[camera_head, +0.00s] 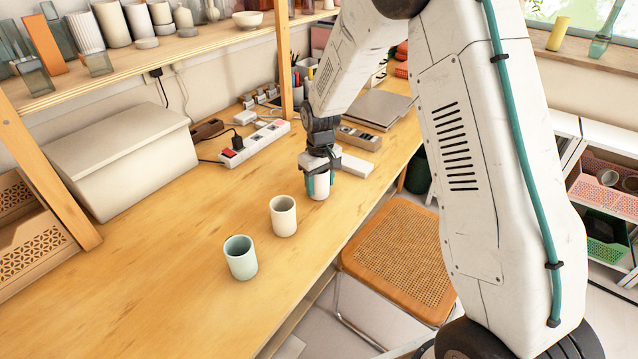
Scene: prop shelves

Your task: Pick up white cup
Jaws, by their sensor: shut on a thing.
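The white cup (319,190) stands upright at the front right of the wooden table, below my gripper. My gripper (320,182) points down from above and is shut on the white cup, with teal-edged fingers on its sides. The cup's rim is hidden by the gripper. I cannot tell whether its base touches the table. A cream cup (283,217) stands to its lower left, apart from it. A pale green cup (240,258) stands further to the lower left.
The wooden table (160,275) is clear at the left front. A white storage box (118,155) and a power strip (255,142) lie behind. A grey laptop-like slab (380,108) lies at the back right. A cane-seat chair (400,262) stands beside the table's front edge.

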